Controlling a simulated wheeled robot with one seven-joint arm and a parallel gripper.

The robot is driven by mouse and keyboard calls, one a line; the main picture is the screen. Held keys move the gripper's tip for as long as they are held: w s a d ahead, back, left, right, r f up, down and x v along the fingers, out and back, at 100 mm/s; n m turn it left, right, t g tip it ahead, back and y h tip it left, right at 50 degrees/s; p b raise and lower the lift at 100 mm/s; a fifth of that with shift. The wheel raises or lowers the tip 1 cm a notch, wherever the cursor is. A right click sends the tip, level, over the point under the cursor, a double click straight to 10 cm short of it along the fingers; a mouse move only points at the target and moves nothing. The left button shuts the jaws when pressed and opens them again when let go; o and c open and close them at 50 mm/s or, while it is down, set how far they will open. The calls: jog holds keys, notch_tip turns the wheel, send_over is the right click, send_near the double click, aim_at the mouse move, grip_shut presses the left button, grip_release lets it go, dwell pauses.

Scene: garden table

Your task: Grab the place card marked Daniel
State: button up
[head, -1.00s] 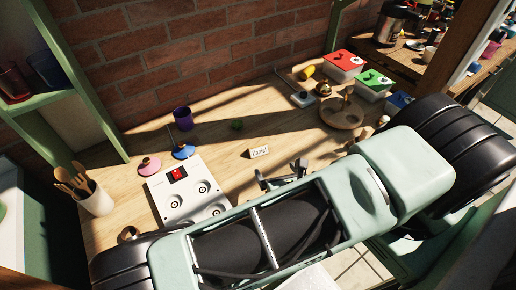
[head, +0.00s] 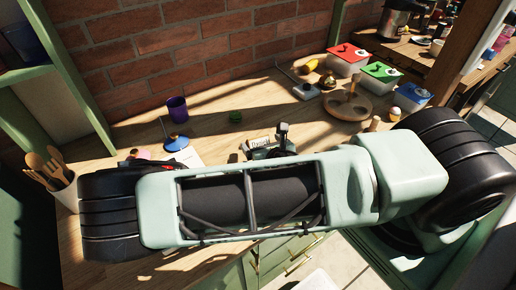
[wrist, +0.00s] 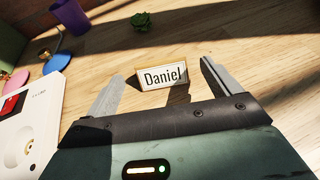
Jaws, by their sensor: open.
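The place card marked Daniel (wrist: 163,77) stands upright on the wooden table in the wrist view, with black lettering on white and a tan edge. In the head view the card (head: 259,142) shows just behind my gripper (head: 267,147), partly covered by it. In the wrist view my gripper (wrist: 163,85) is open and empty. Its left finger is to the left of the card and its right finger to the right, with gaps on both sides. Whether the fingertips reach fully past the card is hard to tell.
A white device (wrist: 27,125) with a red display lies left of my gripper. A purple cup (head: 177,110), a blue-based item (head: 176,143) and a small green plant (head: 235,117) stand behind. A round wooden tray (head: 345,106) and lidded tubs (head: 347,62) stand at the right.

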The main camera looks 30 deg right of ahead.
aim_at(259, 139)
jog(key=shift+w+d+f, duration=0.1)
jog(key=shift+w, duration=0.2)
jog(key=p+x, duration=0.1)
jog(key=x, duration=0.4)
jog(key=shift+c, duration=0.3)
jog(key=c, duration=1)
